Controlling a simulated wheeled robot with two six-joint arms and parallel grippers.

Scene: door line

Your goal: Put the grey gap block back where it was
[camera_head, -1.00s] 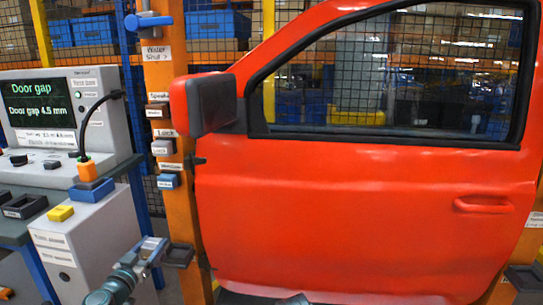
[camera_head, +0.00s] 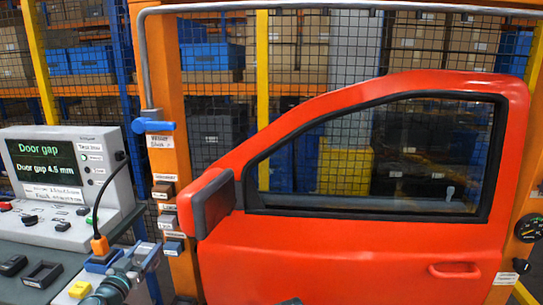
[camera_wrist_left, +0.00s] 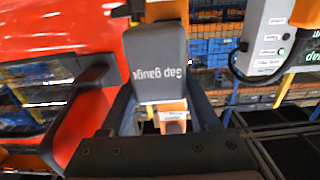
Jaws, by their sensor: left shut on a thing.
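My left gripper (camera_head: 147,257) is at the lower left of the head view, between the bench and the orange post, in front of the red door's mirror side. In the left wrist view its fingers (camera_wrist_left: 158,102) are shut on a grey block (camera_wrist_left: 158,62) lettered "Gap gauge", held off any surface. The block is hard to make out in the head view. An empty-looking dark tray (camera_head: 40,275) lies on the bench top. My right gripper does not show.
The red door (camera_head: 330,260) fills the centre and right. The orange post (camera_head: 160,100) carries labelled small blocks (camera_head: 168,222). A gauge box (camera_head: 65,165) reads "Door gap 4.5 mm". An orange plug (camera_head: 100,246) and yellow block (camera_head: 80,289) are near my left arm.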

